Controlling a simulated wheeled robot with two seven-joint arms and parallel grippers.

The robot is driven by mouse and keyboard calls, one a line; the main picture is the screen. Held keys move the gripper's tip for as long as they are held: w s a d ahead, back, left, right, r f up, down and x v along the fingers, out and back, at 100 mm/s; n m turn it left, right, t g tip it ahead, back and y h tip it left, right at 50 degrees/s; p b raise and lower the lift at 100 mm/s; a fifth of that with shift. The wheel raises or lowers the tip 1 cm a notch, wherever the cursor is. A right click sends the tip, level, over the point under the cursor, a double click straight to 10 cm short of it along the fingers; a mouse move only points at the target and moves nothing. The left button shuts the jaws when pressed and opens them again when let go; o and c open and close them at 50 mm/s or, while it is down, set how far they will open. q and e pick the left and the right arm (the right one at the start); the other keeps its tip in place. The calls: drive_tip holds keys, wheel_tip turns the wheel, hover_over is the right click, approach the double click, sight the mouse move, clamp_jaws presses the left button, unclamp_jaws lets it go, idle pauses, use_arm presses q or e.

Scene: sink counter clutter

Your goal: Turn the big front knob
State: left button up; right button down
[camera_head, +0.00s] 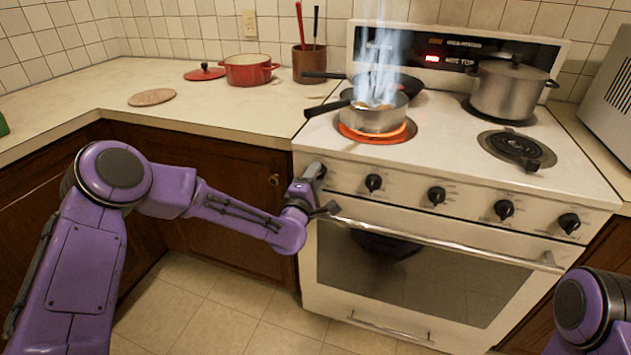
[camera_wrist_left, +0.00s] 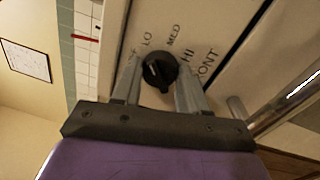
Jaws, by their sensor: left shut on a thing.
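The black knob (camera_wrist_left: 160,71) shows in the left wrist view on the white stove panel, with LO, MED and HI printed around it and part of a word ending in ONT. My left gripper (camera_wrist_left: 158,84) is shut on it, one finger on each side. In the head view my left gripper (camera_head: 318,181) is at the left end of the stove's front panel and hides most of this knob. The stove (camera_head: 440,170) has a glowing front left burner (camera_head: 378,137) under a steaming saucepan (camera_head: 374,121). My right gripper is out of view.
Several other knobs, one of them a black knob (camera_head: 373,183), line the panel to the right. The oven door handle (camera_head: 440,247) runs just below. A dark frying pan (camera_head: 350,80) and a steel pot (camera_head: 511,88) stand on the back burners. Floor in front is clear.

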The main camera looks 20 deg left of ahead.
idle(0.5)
use_arm(q)
drive_tip(key=o, duration=1)
drive_tip(key=shift+o, duration=0.2)
drive_tip(key=shift+s, duration=0.1)
drive_tip(key=s+b, duration=0.1)
drive_tip(key=s, duration=0.9)
drive_tip(key=shift+s+a+f, duration=0.15)
drive_tip(key=shift+a+f, duration=0.05)
drive_tip(key=shift+f, duration=0.25)
